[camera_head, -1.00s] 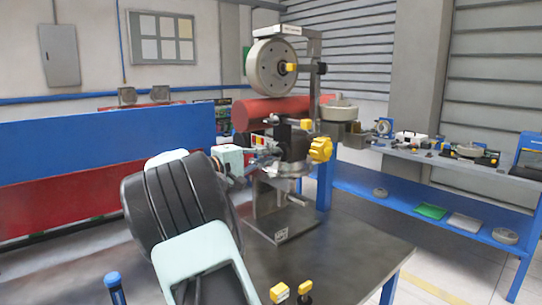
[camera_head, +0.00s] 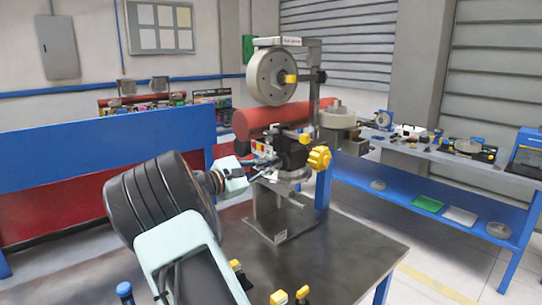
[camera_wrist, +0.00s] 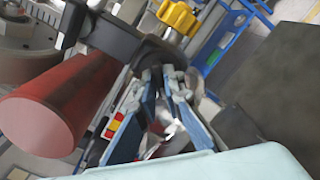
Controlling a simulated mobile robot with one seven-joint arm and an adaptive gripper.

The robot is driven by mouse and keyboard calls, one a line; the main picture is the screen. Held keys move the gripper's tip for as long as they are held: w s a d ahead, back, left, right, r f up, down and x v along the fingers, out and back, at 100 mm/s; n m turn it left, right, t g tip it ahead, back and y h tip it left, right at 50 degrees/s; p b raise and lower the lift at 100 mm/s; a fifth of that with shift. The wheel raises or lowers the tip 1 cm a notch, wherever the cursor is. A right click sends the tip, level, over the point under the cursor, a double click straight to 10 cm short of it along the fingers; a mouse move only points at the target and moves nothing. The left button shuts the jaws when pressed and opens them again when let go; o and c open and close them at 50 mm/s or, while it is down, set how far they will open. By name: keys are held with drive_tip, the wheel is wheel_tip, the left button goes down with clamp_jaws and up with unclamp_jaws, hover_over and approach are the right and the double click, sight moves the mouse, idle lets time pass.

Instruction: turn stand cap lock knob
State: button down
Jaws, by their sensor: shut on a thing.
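The stand (camera_head: 268,212) rises from the dark table, with a grey wheel (camera_head: 268,77) on top and a red cylinder (camera_head: 265,118) across it. A yellow star-shaped knob (camera_head: 319,158) is on the right of its black block; it also shows at the top of the wrist view (camera_wrist: 177,15). A smaller yellow knob (camera_head: 304,138) is above. My gripper (camera_head: 272,163) reaches the black block from the left. In the wrist view, its fingertips (camera_wrist: 170,78) are closed in on a small dark part of the stand. The fingers cover that part, so I cannot tell its shape. The yellow star knob is apart from the fingertips.
The red cylinder lies close to my fingers in the wrist view (camera_wrist: 45,115). Small yellow-topped pieces (camera_head: 290,296) stand at the table's front edge. The table (camera_head: 340,240) is bare to the right of the stand. A blue workbench (camera_head: 440,200) with parts is behind at right.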

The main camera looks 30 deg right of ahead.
drive_tip(key=n+p, duration=0.8)
drive_tip(key=shift+n+p, duration=0.3)
drive_tip(key=shift+p, duration=0.05)
idle(0.4)
drive_tip(key=c, duration=2)
unclamp_jaws()
drive_tip(key=shift+c, duration=0.2)
drive_tip(key=shift+a, duration=0.1)
drive_tip(key=s+a, duration=0.1)
drive_tip(key=a, duration=1)
drive_tip(key=shift+s+a, duration=0.35)
